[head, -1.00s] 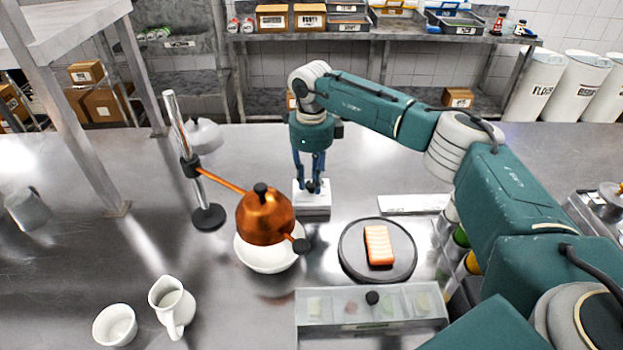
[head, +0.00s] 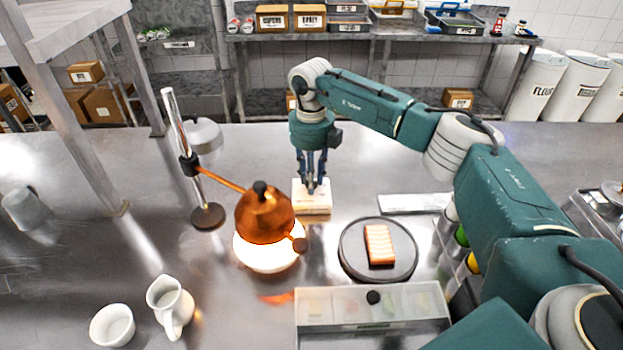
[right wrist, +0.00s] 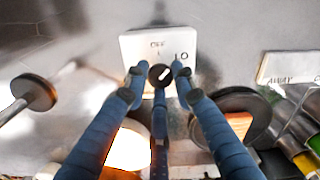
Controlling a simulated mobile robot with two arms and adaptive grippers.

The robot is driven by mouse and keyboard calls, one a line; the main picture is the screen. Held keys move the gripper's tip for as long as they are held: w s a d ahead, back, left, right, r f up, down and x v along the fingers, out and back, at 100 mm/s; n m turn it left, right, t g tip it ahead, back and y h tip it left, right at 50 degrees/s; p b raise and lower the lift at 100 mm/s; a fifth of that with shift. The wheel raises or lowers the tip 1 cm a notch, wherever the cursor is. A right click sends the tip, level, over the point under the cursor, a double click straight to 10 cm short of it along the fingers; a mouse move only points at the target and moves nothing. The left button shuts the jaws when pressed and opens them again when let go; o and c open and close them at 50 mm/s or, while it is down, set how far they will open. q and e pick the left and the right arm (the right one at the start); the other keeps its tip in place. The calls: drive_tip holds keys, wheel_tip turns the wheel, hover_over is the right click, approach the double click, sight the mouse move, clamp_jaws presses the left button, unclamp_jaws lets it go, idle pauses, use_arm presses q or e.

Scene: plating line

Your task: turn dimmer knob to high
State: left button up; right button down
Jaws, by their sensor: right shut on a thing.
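The dimmer is a small white box (head: 312,203) on the steel counter. In the right wrist view its white face (right wrist: 133,45) shows the marks "OFF" and "LO", and its round black knob (right wrist: 160,75) has a white pointer line slanting up to the right. My right gripper (head: 314,186) points down over the box. In the right wrist view its fingers (right wrist: 160,80) are closed around the knob. My left gripper is not in view.
A dark round plate (head: 352,262) with a salmon piece (head: 379,244) lies right of the lamp. A clear lidded container (head: 335,325) stands in front. A white jug (head: 172,308) and a small bowl (head: 112,325) stand at front left. The counter's left part is mostly clear.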

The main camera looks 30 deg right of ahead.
drive_tip(key=m, duration=0.4)
drive_tip(key=shift+w+r+m, duration=0.1)
drive_tip(key=shift+m, duration=0.2)
drive_tip(key=m, duration=0.3)
drive_tip(key=shift+m, duration=0.4)
drive_tip(key=m, duration=0.3)
drive_tip(key=shift+r+m+p, duration=0.1)
drive_tip(key=shift+m+p, duration=0.25)
drive_tip(key=shift+m, duration=1.65)
drive_tip(key=shift+w, duration=0.1)
drive_tip(key=c, duration=1.7)
unclamp_jaws()
drive_tip(key=o, duration=0.3)
wheel_tip(320, 180, up, 12)
